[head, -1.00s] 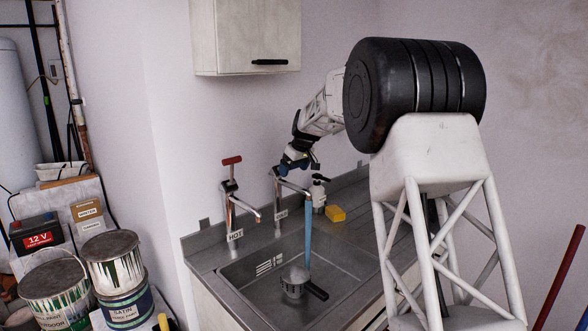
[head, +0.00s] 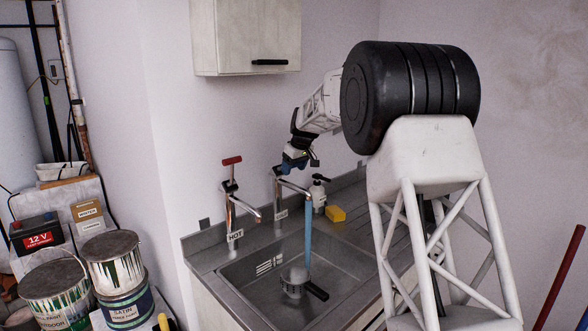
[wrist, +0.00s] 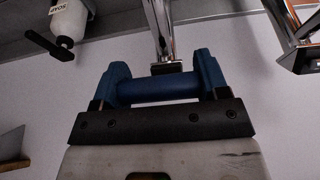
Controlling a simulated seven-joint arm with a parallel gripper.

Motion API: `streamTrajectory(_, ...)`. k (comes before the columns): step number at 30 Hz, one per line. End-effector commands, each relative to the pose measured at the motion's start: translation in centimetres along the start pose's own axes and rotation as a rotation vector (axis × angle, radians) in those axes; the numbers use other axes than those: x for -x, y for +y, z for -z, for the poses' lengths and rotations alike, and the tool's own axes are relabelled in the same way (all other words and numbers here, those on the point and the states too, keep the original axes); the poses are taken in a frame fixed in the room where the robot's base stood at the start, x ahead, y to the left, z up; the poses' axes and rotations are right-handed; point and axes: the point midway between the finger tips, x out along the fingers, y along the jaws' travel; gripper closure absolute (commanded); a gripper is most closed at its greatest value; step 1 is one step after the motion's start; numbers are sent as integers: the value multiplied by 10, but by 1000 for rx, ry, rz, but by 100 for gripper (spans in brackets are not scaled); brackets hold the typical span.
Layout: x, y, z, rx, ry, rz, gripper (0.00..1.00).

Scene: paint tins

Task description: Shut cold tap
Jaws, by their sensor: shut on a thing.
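The cold tap (head: 278,200) stands at the back of the sink, right of the hot tap (head: 230,210) with its red T-handle. A blue stream of water (head: 308,242) runs from the cold tap's spout into the sink. My gripper (head: 295,160) is at the top of the cold tap. In the wrist view my gripper (wrist: 162,76) has its blue fingers shut on the ends of a blue bar, the cold tap handle (wrist: 158,91). The tap's chrome body (wrist: 160,30) shows beyond it. In the head view the handle is mostly hidden by the fingers.
A dark-handled pan or mug (head: 296,281) sits in the sink (head: 345,262) under the stream. A soap bottle (head: 319,194) and yellow sponge (head: 336,213) stand right of the tap. A cupboard (head: 246,35) hangs above. Paint tins (head: 122,300) stand at the left.

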Motion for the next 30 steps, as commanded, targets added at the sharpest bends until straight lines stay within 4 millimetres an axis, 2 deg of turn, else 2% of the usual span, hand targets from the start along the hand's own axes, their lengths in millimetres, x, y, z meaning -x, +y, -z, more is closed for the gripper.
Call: streamTrajectory(30, 25, 0, 42, 0, -636, -1, 75)
